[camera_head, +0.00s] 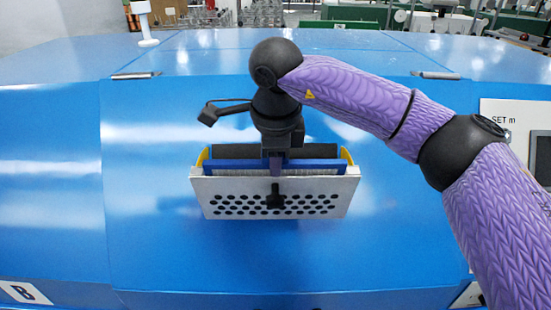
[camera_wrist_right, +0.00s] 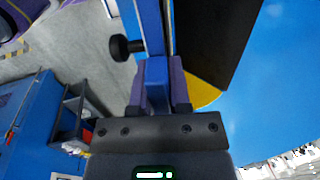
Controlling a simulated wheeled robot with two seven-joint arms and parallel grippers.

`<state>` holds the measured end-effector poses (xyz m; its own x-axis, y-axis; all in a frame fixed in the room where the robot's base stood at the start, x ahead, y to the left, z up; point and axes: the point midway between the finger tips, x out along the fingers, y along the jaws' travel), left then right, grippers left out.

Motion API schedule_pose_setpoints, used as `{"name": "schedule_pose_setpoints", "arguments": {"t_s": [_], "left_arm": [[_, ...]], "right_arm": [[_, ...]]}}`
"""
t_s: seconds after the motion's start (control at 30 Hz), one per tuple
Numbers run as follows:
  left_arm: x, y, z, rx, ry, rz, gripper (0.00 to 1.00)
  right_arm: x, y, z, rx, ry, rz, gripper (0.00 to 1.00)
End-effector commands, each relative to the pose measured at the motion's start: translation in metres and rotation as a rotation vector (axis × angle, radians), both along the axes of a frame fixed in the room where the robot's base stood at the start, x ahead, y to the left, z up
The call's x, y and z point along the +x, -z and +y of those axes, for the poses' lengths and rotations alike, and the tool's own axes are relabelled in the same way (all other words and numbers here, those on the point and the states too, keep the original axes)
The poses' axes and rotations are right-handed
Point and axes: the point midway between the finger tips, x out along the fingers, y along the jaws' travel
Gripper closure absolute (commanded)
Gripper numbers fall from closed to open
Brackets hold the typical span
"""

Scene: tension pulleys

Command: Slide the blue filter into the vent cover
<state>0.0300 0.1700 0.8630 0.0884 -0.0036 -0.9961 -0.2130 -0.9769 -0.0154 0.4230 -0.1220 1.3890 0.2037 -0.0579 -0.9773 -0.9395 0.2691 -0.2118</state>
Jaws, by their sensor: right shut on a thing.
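The vent cover (camera_head: 228,188) is a silver plate with rows of dark holes, a black knob, yellow side pieces and a dark back panel; it stands on the blue machine. The blue filter (camera_head: 223,164) has a blue top edge and grey pleats, and it sits between the perforated plate and the dark back panel, its top edge showing. How deep it sits is hidden. My right gripper (camera_head: 275,166) is above it, shut on its middle. In the right wrist view, the purple fingers hold a blue part of the filter (camera_wrist_right: 157,72). My left gripper is out of view.
The blue machine top (camera_head: 150,240) is broad and clear on both sides of the cover. Metal latches (camera_head: 136,75) lie behind it. A control panel (camera_head: 510,125) stands at the right, beyond my right arm. A white stand (camera_head: 145,25) is at the back left.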

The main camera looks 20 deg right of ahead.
Motion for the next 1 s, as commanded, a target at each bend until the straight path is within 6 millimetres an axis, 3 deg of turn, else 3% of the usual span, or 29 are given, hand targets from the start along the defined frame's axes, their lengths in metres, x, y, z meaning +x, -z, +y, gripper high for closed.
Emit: {"name": "schedule_pose_setpoints", "arguments": {"t_s": [0.6, 1.0], "left_arm": [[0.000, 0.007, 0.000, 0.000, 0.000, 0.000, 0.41], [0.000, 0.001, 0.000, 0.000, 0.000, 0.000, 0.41]], "right_arm": [[0.002, 0.011, -0.001, -0.001, 0.001, 0.000, 1.00], [0.002, 0.005, -0.001, -0.003, -0.001, 0.008, 1.00]]}}
